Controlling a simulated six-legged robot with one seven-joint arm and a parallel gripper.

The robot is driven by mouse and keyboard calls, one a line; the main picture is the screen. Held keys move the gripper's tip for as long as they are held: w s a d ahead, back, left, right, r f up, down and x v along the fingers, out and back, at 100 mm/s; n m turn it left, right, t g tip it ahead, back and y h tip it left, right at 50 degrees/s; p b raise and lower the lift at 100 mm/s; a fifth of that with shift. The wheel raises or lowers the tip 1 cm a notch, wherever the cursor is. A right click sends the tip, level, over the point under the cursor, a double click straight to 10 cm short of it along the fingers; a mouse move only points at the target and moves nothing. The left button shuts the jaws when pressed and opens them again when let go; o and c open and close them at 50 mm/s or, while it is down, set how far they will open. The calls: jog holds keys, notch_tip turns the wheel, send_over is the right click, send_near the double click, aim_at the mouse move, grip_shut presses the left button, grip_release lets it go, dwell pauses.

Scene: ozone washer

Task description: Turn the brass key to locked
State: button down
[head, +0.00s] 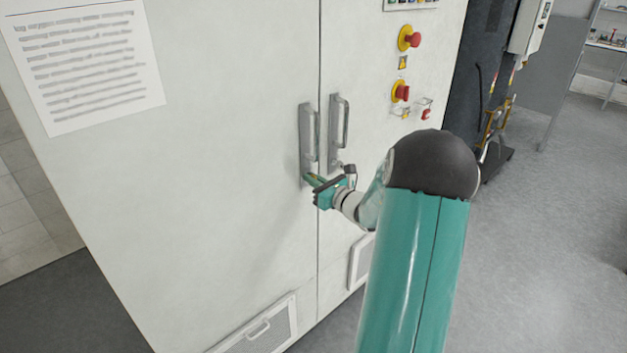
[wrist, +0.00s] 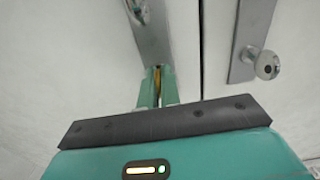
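My gripper (head: 316,181) is at the lower end of the left door handle plate (head: 305,150) on a pale cabinet. In the wrist view, the two teal fingers (wrist: 157,76) are close together at the bottom of that metal plate (wrist: 152,38). A narrow strip of the brass key (wrist: 157,71) shows between the fingertips, and they appear closed on it. The fingers hide most of the key, so I cannot tell its turn angle. The key cannot be made out clearly in the head view.
The right handle (head: 340,120) stands close beside, across the door seam. A round metal lock (wrist: 267,65) sticks out from its plate. Red emergency buttons (head: 412,40) are up to the right. A vent grille (head: 262,330) is low on the door. Open floor (head: 560,230) lies to the right.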

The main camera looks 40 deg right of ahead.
jog(key=c, duration=1.6)
grip_release()
jog(key=s, duration=1.3)
jog(key=shift+s+d, duration=0.15)
jog(key=shift+s, duration=0.25)
